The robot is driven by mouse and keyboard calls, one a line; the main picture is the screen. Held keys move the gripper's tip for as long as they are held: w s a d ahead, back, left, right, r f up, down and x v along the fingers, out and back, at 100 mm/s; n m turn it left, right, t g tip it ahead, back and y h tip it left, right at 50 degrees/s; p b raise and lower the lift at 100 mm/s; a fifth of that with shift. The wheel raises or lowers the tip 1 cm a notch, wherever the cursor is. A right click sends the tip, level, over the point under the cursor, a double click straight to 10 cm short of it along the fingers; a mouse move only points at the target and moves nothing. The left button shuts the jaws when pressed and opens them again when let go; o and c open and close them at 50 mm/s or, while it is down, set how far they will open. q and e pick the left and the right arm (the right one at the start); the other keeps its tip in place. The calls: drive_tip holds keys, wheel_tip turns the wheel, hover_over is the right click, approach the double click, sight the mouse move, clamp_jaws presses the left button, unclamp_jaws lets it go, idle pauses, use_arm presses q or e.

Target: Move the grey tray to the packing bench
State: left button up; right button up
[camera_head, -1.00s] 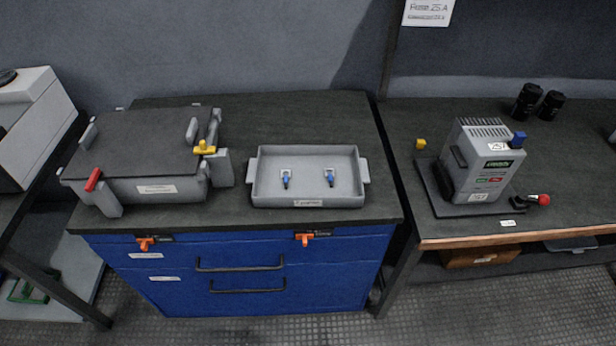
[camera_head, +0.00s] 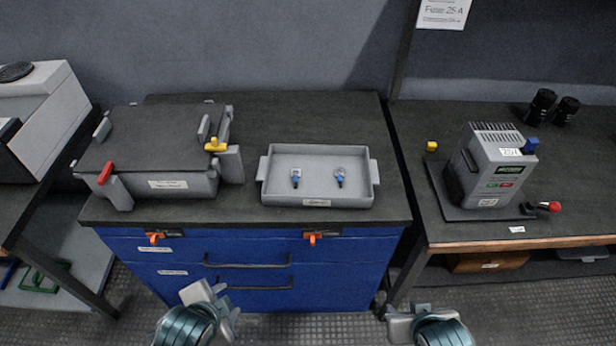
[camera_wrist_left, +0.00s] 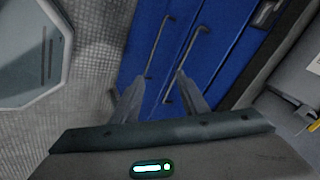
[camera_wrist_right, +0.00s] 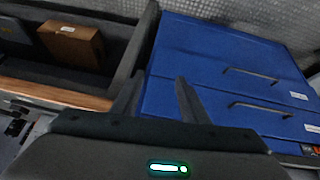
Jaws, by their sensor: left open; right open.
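The grey tray (camera_head: 318,197) stands on the dark top of the blue cabinet, right of the large grey case, with a handle lug at each end. Two small blue-tipped parts (camera_head: 296,178) and (camera_head: 340,178) lie in it. My left gripper (camera_head: 222,302) is low in front of the cabinet and open; its fingers also show in the left wrist view (camera_wrist_left: 157,95). My right gripper (camera_head: 398,312) is low in front of the cabinet's right end and open; its fingers also show in the right wrist view (camera_wrist_right: 155,95). Both are empty and apart from the tray. Which bench is the packing bench, I cannot tell.
The grey case (camera_head: 160,150) with red and yellow latches takes the cabinet's left half. The right bench (camera_head: 400,130) holds a grey device (camera_head: 495,165), a yellow block and black cylinders. A brown box (camera_wrist_right: 72,42) is under the right bench.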

sight(262, 169)
use_arm(q)
drive_tip(key=w+d+r+m+t, duration=0.2)
drive_tip(key=w+r+m, duration=0.5)
drive_tip(key=m, duration=0.5)
drive_tip(key=w+d+r+m+t, duration=0.3)
drive_tip(key=w+r+m+t, duration=0.2)
drive_tip(key=w+r+m, duration=0.3)
drive_tip(key=w+m, duration=0.2)
drive_tip(key=m, duration=0.2)
drive_tip(key=shift+m, duration=0.3)
use_arm(e)
drive_tip(key=w+a+r+t, duration=0.2)
drive_tip(key=w+r+t, duration=0.1)
drive_tip(key=w+r, duration=0.4)
drive_tip(key=w+a+r+m+t, duration=0.1)
drive_tip(key=w+a+r+t, duration=0.2)
drive_tip(key=w+r, duration=0.5)
drive_tip(key=w+t, duration=0.1)
drive_tip(key=w, duration=0.1)
drive_tip(key=shift+w+a+r, duration=0.15)
drive_tip(key=shift+w+a, duration=0.15)
use_arm(q)
drive_tip(key=shift+w, duration=0.15)
drive_tip(key=x, duration=1.7)
drive_tip(key=shift+w+d, duration=0.1)
drive_tip(key=shift+w, duration=0.1)
use_arm(e)
drive_tip(key=x, duration=1.7)
drive_tip(key=shift+w+a, duration=0.1)
drive_tip(key=shift+w, duration=0.15)
